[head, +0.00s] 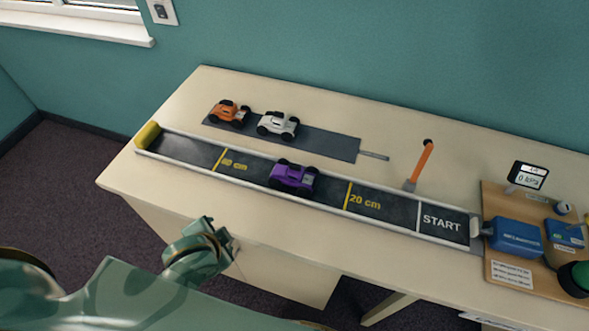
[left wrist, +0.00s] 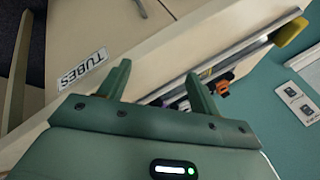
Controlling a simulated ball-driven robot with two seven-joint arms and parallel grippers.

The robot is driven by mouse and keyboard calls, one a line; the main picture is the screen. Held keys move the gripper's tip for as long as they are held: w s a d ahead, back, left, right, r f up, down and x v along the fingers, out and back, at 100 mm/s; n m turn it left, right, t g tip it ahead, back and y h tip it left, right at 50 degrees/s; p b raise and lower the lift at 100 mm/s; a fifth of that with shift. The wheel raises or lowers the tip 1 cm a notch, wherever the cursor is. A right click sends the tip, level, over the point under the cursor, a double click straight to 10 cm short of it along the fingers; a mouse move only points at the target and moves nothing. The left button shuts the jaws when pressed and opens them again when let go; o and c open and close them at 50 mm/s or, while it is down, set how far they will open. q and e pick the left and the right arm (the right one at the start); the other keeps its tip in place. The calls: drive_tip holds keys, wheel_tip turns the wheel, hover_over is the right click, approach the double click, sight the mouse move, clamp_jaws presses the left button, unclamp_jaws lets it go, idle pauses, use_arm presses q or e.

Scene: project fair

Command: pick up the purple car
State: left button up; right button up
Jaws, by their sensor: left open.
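The purple car (head: 294,177) stands on the dark track (head: 397,207), between the two yellow distance lines, in the head view. My left gripper (head: 222,236) is in front of the table's near edge, to the left of the car and nearer to me, apart from it. In the left wrist view the two fingers of my left gripper (left wrist: 158,78) are spread with nothing between them. A small purple patch beside the right finger there may be the car, mostly hidden. My right gripper is not in view.
An orange car (head: 229,112) and a white car (head: 277,125) stand on a grey strip (head: 335,146) behind the track. A yellow block (head: 148,135) closes the track's left end.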

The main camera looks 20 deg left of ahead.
use_arm(q)
drive_tip(key=w+d+r+m+t+h+p, duration=0.1)
drive_tip(key=w+d+r+t+h, duration=0.25)
drive_tip(key=d+r+h, duration=0.6)
drive_tip(key=w+d+r+m+t+h, duration=0.2)
drive_tip(key=d+r+t+h, duration=0.4)
drive_tip(key=d, duration=0.7)
drive_tip(key=n+g+y, duration=0.1)
drive_tip(key=n+y, duration=0.9)
drive_tip(key=y, duration=0.2)
approach(295, 171)
drive_tip(key=b+x, duration=0.3)
drive_tip(key=x, duration=0.1)
drive_tip(key=shift+w+f, duration=0.2)
drive_tip(key=shift+w, duration=0.2)
drive_tip(key=shift+w+f, duration=0.1)
drive_tip(key=shift+w, duration=0.45)
drive_tip(key=b+x, duration=0.2)
drive_tip(key=x, duration=0.2)
drive_tip(key=shift+w, duration=0.35)
drive_tip(key=shift+c, duration=0.6)
drive_tip(key=c, duration=1)
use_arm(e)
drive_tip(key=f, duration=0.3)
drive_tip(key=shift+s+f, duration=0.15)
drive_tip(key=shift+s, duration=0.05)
